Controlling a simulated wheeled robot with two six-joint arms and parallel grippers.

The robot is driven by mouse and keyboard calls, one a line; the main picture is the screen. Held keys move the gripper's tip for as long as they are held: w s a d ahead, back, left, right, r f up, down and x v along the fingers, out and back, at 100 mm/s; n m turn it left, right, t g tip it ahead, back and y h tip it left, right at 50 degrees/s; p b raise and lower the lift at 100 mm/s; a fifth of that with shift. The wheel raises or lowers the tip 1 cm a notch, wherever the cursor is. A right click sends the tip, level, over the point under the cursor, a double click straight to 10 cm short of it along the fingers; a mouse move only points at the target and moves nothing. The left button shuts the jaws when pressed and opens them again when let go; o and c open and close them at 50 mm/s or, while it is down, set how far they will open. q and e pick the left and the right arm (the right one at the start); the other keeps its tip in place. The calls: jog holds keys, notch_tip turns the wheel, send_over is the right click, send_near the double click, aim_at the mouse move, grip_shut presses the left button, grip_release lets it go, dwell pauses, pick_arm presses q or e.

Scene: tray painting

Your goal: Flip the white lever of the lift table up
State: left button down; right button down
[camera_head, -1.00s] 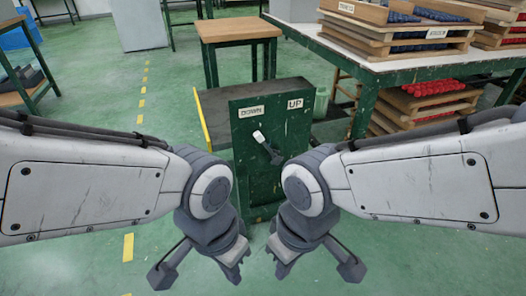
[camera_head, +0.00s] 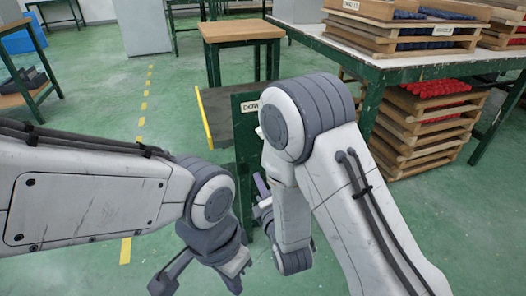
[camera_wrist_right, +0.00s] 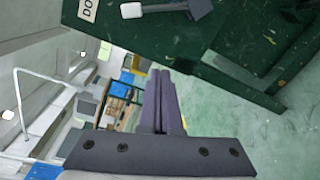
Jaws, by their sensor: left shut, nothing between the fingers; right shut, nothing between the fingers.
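The lift table's green front panel (camera_head: 244,150) stands ahead, with its dark top (camera_head: 222,112) and a partly covered DOWN label (camera_head: 249,107). My right arm hides the lever in the head view. In the right wrist view, the lever's white tip (camera_wrist_right: 131,11) shows at the top beside the cut-off label (camera_wrist_right: 88,9), its grey arm running right to the pivot. My right gripper (camera_wrist_right: 161,74) is shut and empty, below the lever in that picture and apart from it; its fingers show in the head view (camera_head: 262,187). My left gripper (camera_head: 236,279) is shut and empty, low in front of the panel.
A green workbench (camera_head: 372,72) with stacked wooden trays stands at the right, with more trays (camera_head: 425,130) beneath. A small wooden-topped table (camera_head: 240,31) stands behind the lift table.

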pick_arm(q)
jog(key=shift+f, duration=0.15)
pick_arm(e)
jog(key=shift+s+d+r+n+t, duration=0.15)
jog(key=shift+d+r+n+t, duration=0.15)
jog(key=shift+n+t, duration=0.45)
